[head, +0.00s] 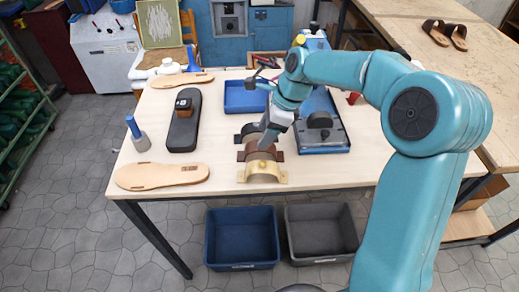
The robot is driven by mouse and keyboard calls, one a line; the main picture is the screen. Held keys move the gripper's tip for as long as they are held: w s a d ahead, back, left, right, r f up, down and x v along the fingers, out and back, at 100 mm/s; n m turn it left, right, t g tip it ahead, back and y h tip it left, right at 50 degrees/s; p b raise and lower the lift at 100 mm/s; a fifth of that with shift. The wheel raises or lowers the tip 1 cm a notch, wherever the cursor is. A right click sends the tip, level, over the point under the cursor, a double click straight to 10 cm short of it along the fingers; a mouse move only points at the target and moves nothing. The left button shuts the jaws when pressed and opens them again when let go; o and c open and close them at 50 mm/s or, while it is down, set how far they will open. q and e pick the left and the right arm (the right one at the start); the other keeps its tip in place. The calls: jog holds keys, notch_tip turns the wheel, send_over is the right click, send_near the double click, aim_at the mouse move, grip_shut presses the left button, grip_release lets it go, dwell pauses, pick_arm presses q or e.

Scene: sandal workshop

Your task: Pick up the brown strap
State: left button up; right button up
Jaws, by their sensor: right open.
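The brown strap (248,155) is an arched piece on the table, in the middle of a row of three straps. A black strap (247,134) lies behind it and a tan strap (262,174) in front of it. My right gripper (265,143) points down at the row, its tips over or at the brown strap. The gripper hides part of the brown and black straps. I cannot tell whether the tips touch the brown strap. My left gripper is not in view.
The wooden table (225,145) also holds a sole (160,176), a black shoe-shaped block (184,130), a blue-handled tool (136,133) and a blue tray (245,97). A blue machine base (322,150) stands right of the straps. Blue (241,266) and grey (320,260) bins sit below.

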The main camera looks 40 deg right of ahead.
jog(key=shift+s+a+f, duration=0.2)
jog(key=shift+a+f, duration=0.2)
jog(key=x, duration=0.4)
jog(key=shift+w+d+f+p, duration=0.15)
jog(key=shift+w+f+p, duration=0.2)
jog(key=shift+w+f, duration=0.05)
jog(key=shift+s+r, duration=0.15)
jog(key=shift+s, duration=0.1)
jog(key=shift+w, duration=0.1)
jog(key=c, duration=0.7)
